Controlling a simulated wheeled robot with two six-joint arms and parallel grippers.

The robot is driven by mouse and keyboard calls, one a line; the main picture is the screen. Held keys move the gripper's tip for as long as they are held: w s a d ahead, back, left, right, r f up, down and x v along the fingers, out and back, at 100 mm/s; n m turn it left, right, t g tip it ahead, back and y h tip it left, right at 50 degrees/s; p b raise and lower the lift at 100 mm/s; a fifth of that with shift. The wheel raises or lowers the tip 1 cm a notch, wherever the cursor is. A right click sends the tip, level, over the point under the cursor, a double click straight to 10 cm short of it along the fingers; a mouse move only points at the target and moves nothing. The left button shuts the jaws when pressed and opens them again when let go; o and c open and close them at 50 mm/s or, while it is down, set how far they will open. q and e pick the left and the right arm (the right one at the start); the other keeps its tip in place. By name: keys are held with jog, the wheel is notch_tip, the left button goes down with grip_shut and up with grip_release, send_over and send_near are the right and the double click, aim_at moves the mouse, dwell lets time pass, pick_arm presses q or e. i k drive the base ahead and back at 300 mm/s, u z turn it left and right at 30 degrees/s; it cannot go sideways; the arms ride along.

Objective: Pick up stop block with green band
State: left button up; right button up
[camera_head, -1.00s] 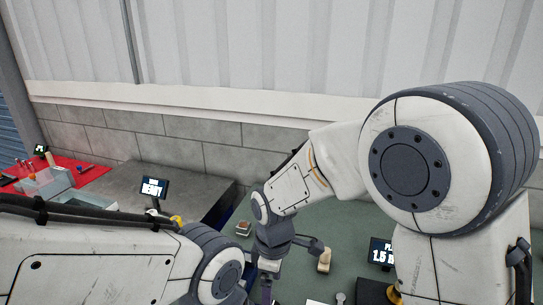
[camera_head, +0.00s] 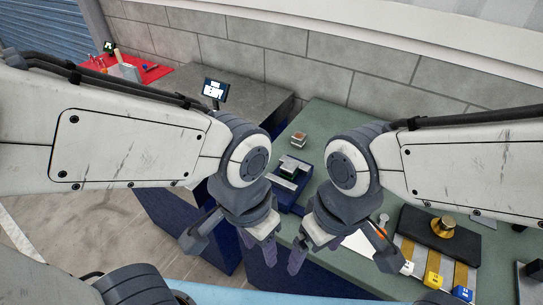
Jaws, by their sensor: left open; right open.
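A small block with a green band (camera_head: 289,167) sits at the dark blue fixture on the green bench, between my two wrists. It is small in view, and I cannot tell exactly how it rests there. My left gripper (camera_head: 259,248) is open and empty, pointing down near the bench's front edge, nearer to me than the block. My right gripper (camera_head: 310,250) is open and empty, just right of the left one and also nearer than the block. Neither gripper touches the block.
The dark blue fixture (camera_head: 291,184) lies on the green bench (camera_head: 333,116). Another small block (camera_head: 299,138) stands behind it. At right is a dark plate with a brass knob (camera_head: 444,226) and yellow stripes, with white and yellow blocks (camera_head: 433,279) in front. A small display (camera_head: 215,88) stands at left.

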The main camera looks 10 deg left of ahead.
aim_at(288, 171)
jog(key=u, duration=0.6)
jog(key=k, duration=0.75)
jog(key=u, duration=0.85)
jog(key=k, duration=0.45)
jog(key=u, duration=0.45)
jog(key=i, duration=1.35)
jog(key=z, duration=1.05)
jog(key=i, duration=0.8)
jog(key=z, duration=1.4)
jog(key=i, duration=0.35)
jog(key=z, duration=0.3)
